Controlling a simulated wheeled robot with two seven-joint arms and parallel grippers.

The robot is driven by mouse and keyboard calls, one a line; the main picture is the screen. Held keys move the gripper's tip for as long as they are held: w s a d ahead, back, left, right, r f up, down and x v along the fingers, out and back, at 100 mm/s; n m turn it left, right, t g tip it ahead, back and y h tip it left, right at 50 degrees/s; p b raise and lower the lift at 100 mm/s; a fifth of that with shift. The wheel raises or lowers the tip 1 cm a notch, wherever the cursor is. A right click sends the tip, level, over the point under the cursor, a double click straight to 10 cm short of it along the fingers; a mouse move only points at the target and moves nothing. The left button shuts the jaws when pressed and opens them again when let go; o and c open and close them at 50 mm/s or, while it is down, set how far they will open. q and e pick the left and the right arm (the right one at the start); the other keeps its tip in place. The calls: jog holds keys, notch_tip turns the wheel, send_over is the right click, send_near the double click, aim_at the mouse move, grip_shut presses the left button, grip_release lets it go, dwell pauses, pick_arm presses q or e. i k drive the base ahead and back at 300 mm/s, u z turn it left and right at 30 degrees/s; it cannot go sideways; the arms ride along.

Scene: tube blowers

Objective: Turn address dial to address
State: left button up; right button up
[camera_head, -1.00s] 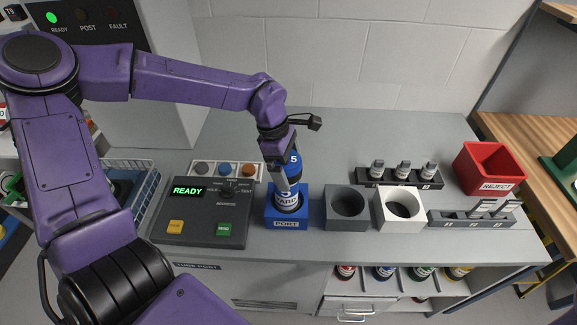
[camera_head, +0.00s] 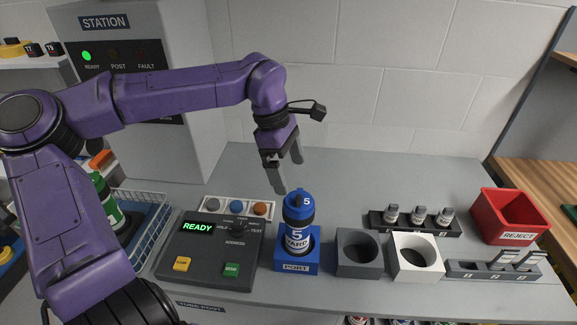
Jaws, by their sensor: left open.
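The address dial (camera_head: 238,232) is a dark knob on the upper right of a dark grey control panel (camera_head: 208,262). The panel's screen (camera_head: 198,227) reads READY in green. A yellow button (camera_head: 182,264) and a green button (camera_head: 231,270) sit at its front. My left gripper (camera_head: 288,178) is open and empty, pointing down above a blue carrier tube (camera_head: 298,222) marked 5 and WARD. The tube stands upright in the blue PORT block (camera_head: 298,264). The gripper is up and to the right of the dial. My right gripper is out of view.
A grey block (camera_head: 358,254) and a white block (camera_head: 416,257) with round holes stand right of the port. Farther right are racks of small vials (camera_head: 417,220) and a red REJECT bin (camera_head: 510,217). A wire basket (camera_head: 140,232) is left of the panel.

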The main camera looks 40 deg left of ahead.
aim_at(237, 231)
jog(key=k, duration=1)
